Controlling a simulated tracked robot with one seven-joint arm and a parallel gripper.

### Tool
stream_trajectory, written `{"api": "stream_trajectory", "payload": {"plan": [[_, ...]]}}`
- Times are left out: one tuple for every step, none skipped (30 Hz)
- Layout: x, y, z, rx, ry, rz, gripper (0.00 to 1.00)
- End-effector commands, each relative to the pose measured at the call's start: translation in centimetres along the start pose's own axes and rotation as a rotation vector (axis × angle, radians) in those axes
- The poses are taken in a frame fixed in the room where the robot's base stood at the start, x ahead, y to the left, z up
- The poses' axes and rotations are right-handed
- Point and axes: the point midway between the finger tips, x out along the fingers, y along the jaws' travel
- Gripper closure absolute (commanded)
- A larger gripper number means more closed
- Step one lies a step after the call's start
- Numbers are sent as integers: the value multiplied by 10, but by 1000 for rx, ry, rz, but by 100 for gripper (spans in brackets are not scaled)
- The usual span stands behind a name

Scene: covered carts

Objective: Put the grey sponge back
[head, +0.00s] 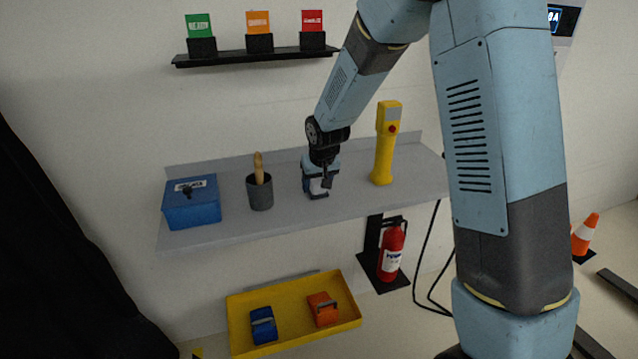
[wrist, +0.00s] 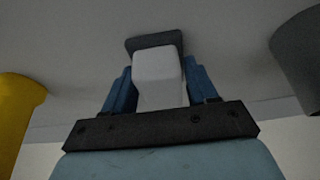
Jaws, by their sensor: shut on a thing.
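My gripper (head: 318,188) is over the grey shelf, between the grey cup and the yellow handset. In the wrist view its blue fingers (wrist: 156,88) are shut on a light grey block with a dark end, which I take to be the grey sponge (wrist: 158,68). In the head view the sponge is mostly hidden by the gripper, with a pale part showing low at the shelf. I cannot tell whether it touches the shelf surface.
The shelf (head: 225,232) also holds a blue box (head: 192,207), the grey cup (head: 260,194) with a wooden handle in it, and the upright yellow handset (head: 384,150). A yellow tray (head: 291,343) below holds a blue block (head: 263,326) and an orange block (head: 323,309). A fire extinguisher (head: 392,250) stands under the shelf.

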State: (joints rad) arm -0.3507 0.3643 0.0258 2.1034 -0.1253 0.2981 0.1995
Motion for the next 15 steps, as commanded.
{"api": "stream_trajectory", "payload": {"plan": [[1,0,0,0,1,0,91],[1,0,0,0,1,0,91],[1,0,0,0,1,0,91],[1,0,0,1,1,0,91],[0,0,0,1,1,0,91],[1,0,0,1,1,0,91],[1,0,0,1,1,0,91],[1,1,0,1,1,0,91],[2,1,1,1,1,0,91],[3,1,1,1,0,0,91],[2,1,1,1,1,0,40],[2,1,1,1,1,0,36],[2,1,1,1,1,0,33],[2,1,1,2,1,0,30],[2,1,1,2,1,0,26]]}}
